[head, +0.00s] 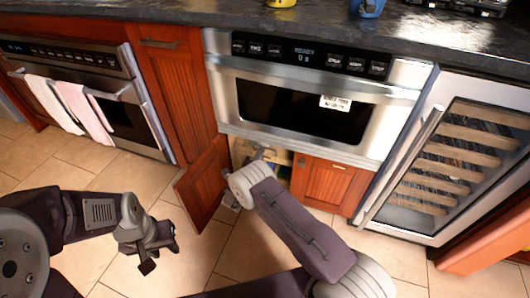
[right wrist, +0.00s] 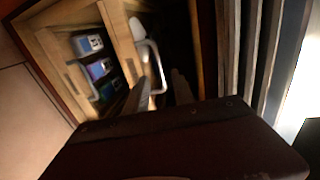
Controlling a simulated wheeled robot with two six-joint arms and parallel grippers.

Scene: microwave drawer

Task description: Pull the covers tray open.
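Inside the lower cabinet, two pale wooden trays sit side by side in the right wrist view. One tray (right wrist: 118,40) has a pale bar handle (right wrist: 153,62) and a white rounded item (right wrist: 137,28) in it; the other tray (right wrist: 62,72) holds several blue and purple packs and has its own handle. I cannot tell by label which is the covers tray. My right gripper (right wrist: 163,90) is open, its fingers on either side of the first handle's end; contact is unclear. In the head view it (head: 262,153) reaches into the cabinet. My left gripper (head: 156,258) is open and empty over the floor.
A microwave drawer (head: 240,65) is above. A wine cooler (head: 440,175) stands right, an oven (head: 115,85) with towels left. Tiled floor is clear at left.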

